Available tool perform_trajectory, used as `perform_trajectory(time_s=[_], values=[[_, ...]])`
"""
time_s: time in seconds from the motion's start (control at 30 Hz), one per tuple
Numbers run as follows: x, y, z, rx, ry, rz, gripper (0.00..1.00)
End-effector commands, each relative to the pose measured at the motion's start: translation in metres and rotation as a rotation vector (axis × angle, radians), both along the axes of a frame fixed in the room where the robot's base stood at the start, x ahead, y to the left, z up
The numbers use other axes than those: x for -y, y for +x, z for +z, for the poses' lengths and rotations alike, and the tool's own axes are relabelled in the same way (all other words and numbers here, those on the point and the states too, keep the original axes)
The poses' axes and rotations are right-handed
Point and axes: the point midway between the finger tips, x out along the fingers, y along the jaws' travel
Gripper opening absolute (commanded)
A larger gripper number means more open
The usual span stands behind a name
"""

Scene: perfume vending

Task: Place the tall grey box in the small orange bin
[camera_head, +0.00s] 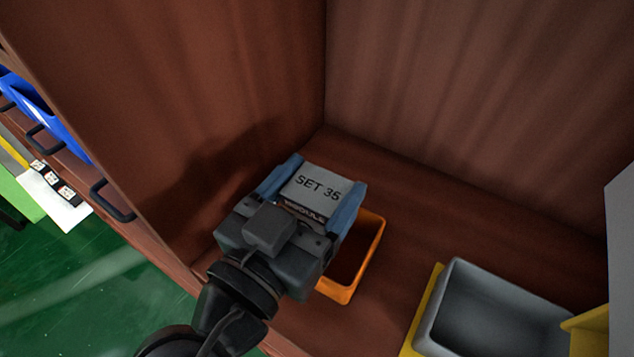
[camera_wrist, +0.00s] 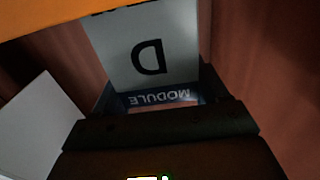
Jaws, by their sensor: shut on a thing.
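My gripper (camera_head: 317,184) is shut on the tall grey box (camera_head: 318,186), with one blue finger on each side of it. The box's upper face reads "SET 35". In the wrist view the grey box (camera_wrist: 150,48) shows a large "D", with a "MODULE" label near the gripper. The small orange bin (camera_head: 336,290) stands on the brown shelf floor, partly hidden behind my gripper and the box. The held box overlaps the bin's far left part in the head view. I cannot tell its exact height over the bin, and its lower end is hidden.
A larger grey bin (camera_head: 436,318) with yellow parts stands to the right. Brown panels (camera_head: 200,110) rise at the left and back of the shelf. Bare shelf floor (camera_head: 440,215) lies between the orange bin and the back panel. Blue bins (camera_head: 45,115) are outside at left.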

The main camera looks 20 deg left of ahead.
Motion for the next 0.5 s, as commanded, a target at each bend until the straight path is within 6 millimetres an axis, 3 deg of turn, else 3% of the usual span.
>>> perform_trajectory(time_s=[0.5], values=[[0.0, 0.0, -0.01, 0.001, 0.0, 0.0, 0.35]])
